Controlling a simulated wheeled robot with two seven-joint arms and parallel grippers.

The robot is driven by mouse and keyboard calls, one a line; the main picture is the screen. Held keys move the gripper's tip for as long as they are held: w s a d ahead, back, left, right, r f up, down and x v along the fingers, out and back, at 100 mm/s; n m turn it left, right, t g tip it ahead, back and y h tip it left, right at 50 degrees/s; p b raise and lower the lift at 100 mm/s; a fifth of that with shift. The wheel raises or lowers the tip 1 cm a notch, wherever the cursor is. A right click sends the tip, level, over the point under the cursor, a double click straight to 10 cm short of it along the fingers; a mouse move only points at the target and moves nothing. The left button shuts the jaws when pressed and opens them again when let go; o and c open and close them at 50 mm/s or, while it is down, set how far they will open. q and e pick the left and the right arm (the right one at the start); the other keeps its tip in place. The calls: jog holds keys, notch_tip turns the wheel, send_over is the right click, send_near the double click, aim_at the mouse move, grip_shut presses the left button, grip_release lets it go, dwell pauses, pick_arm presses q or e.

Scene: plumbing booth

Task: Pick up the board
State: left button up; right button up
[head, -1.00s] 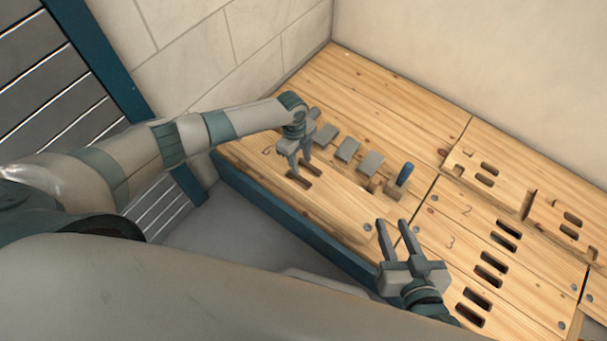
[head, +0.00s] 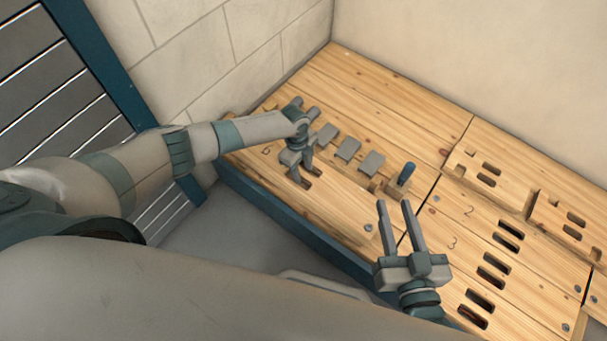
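A wooden board (head: 335,205) with two dark handle slots lies at the left of the bench, along its front edge. My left gripper (head: 301,177) is at these slots. Its fingers point down with a gap between them, and their tips reach the slots. Whether they press on the wood between the slots is hidden. My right gripper (head: 394,206) is open and empty, above the front of the bench near the gap between the board and the slotted boards marked 2 and 3 (head: 470,232).
Several grey blocks (head: 347,149) stand in a row behind the board, with a blue-handled piece (head: 406,173) at the row's right end. Raised slotted wooden pieces (head: 565,222) are at the right. Walls close off the back and left.

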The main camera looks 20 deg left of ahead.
aim_at(306, 174)
pick_arm(q)
jog(key=shift+c, duration=0.6)
grip_shut()
jog(key=shift+r, duration=0.1)
jog(key=shift+r, duration=0.15)
